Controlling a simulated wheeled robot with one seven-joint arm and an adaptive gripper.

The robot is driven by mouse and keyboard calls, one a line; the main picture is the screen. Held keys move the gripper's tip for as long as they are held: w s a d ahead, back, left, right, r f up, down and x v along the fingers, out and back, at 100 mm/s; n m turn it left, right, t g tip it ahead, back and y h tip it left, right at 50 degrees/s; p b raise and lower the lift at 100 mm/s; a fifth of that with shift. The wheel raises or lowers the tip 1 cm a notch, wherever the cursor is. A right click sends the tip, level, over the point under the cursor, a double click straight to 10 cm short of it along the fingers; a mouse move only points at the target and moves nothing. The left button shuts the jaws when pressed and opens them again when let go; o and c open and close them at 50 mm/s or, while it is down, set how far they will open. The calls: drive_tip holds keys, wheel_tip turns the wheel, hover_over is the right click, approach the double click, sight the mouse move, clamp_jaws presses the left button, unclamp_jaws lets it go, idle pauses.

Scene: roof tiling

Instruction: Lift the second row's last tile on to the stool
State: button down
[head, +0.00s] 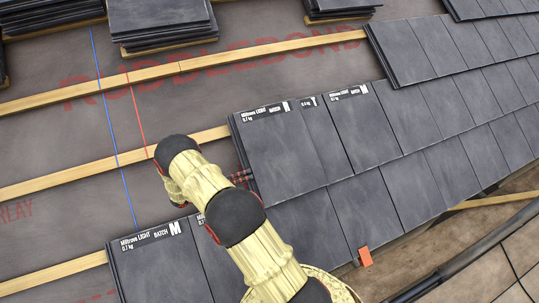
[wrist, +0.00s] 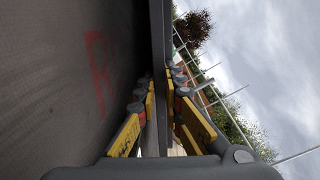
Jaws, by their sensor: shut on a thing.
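The second row's last tile (head: 272,150) is a dark slate-grey slab with a white printed label along its top edge, at the left end of the middle course. It lies against its neighbour in the row. My gripper (head: 243,178) is at this tile's left edge, partly hidden behind my arm. In the wrist view the yellow fingers of my gripper (wrist: 162,95) stand on both sides of a thin dark slab, the tile seen edge-on (wrist: 158,45), and are shut on it. I cannot see a stool in either view.
Wooden battens (head: 75,180) cross the grey underlay (head: 190,100), bare left of the tile. Tile stacks (head: 160,18) stand up the roof. A lower-course tile (head: 155,265) lies below my arm. An orange tag (head: 365,257) sits at the lower tile edge. A dark gutter (head: 450,270) runs lower right.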

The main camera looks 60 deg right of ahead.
drive_tip(key=shift+r+v, duration=0.25)
drive_tip(key=shift+v, duration=0.8)
drive_tip(key=shift+s+r, duration=0.1)
drive_tip(key=shift+s+a+r+p, duration=0.15)
drive_tip(key=shift+s+r+p, duration=0.15)
drive_tip(key=shift+r+p, duration=0.3)
drive_tip(key=shift+s+a+r+p, duration=0.2)
drive_tip(key=shift+s+r+p, duration=0.05)
drive_tip(key=shift+r+p, duration=0.3)
drive_tip(key=shift+s+a+r+p, duration=0.15)
drive_tip(key=shift+s+r+p, duration=0.15)
drive_tip(key=shift+r+p, duration=0.3)
drive_tip(key=s+r+p, duration=0.1)
drive_tip(key=r+p, duration=0.1)
drive_tip(key=s+a+r+p, duration=0.1)
drive_tip(key=r+p, duration=0.1)
drive_tip(key=shift+s+a, duration=0.1)
drive_tip(key=shift+a, duration=0.1)
idle(0.3)
drive_tip(key=s+a+r+p, duration=0.3)
drive_tip(key=s+p, duration=0.2)
drive_tip(key=s, duration=0.1)
drive_tip(key=s+a+r+p, duration=0.4)
drive_tip(key=s+p, duration=0.1)
drive_tip(key=s, duration=0.1)
drive_tip(key=shift+a, duration=0.15)
idle(1.4)
